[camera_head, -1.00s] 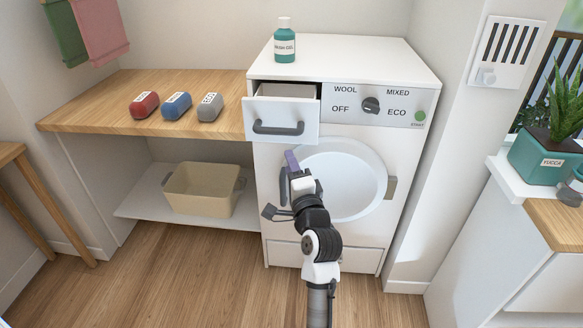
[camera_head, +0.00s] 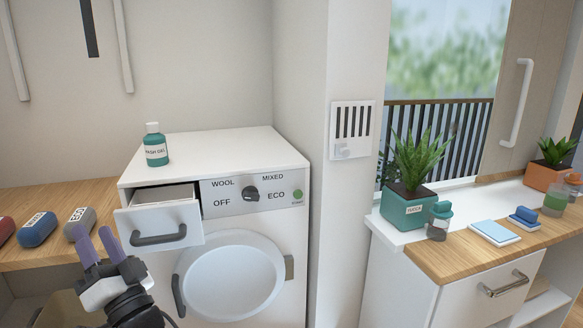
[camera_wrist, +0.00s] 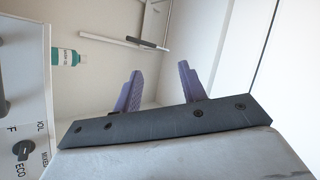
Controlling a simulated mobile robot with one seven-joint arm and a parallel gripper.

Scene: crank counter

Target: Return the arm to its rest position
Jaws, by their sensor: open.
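My gripper (camera_head: 97,246) is raised at the lower left of the head view, in front of the wooden counter and beside the washing machine's drawer. Its two purple fingers stand apart and point up, with nothing between them. In the wrist view the fingers (camera_wrist: 160,85) are spread and empty, with wall and a rail behind them. The washing machine (camera_head: 270,148) has its top-left drawer (camera_head: 165,217) pulled out and its round door (camera_head: 232,282) closed. The dial (camera_head: 251,194) sits between the words OFF and ECO; its exact setting is unclear.
A green wash gel bottle (camera_head: 155,146) stands on the machine. Grey (camera_head: 79,223), blue (camera_head: 38,226) and red (camera_head: 6,230) blocks lie on the left counter (camera_head: 95,190). The open drawer juts out near my gripper.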

